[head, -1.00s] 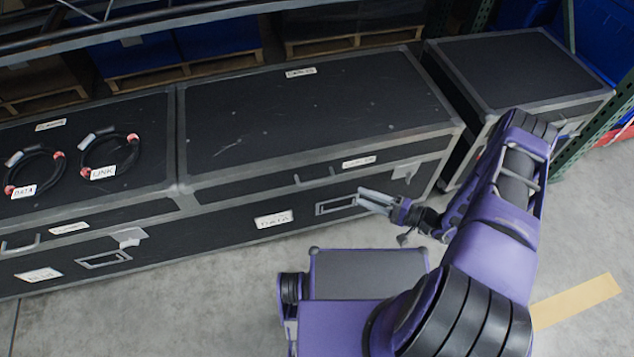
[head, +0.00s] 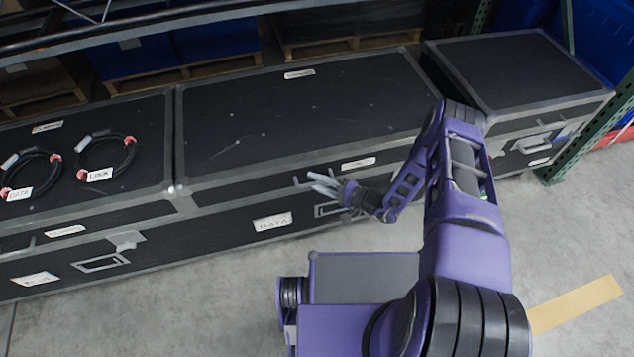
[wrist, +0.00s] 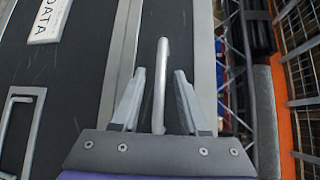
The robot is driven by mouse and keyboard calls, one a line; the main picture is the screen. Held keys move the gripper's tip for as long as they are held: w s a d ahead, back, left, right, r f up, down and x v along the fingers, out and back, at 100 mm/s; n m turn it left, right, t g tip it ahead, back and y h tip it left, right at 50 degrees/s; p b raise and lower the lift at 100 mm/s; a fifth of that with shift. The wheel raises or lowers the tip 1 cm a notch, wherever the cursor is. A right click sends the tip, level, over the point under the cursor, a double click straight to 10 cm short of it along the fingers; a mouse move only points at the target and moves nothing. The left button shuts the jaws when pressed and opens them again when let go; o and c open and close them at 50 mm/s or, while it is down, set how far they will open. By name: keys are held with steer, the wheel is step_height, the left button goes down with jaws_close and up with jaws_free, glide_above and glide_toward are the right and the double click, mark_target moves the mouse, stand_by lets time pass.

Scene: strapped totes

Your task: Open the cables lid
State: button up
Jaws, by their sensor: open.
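The cables lid (head: 300,110) is the wide black, metal-edged top of the middle case, and it is closed. Blurred labels sit on its top and front edge. Its grey bar handle (head: 297,181) stands out from the front edge, partly hidden by my fingers in the head view. My gripper (head: 318,180) is open in front of the lid's front edge, at the handle. In the wrist view the handle (wrist: 161,60) runs between the two open fingers of my gripper (wrist: 159,76), with a gap on each side.
The DATA label (head: 272,221) and a recessed latch (head: 328,211) are on the case front below. A left case (head: 90,200) carries two coiled cables (head: 107,160), tagged LINK and DATA. Another case (head: 520,70) stands right. Grey floor in front is clear.

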jaws_close()
stand_by(1.4)
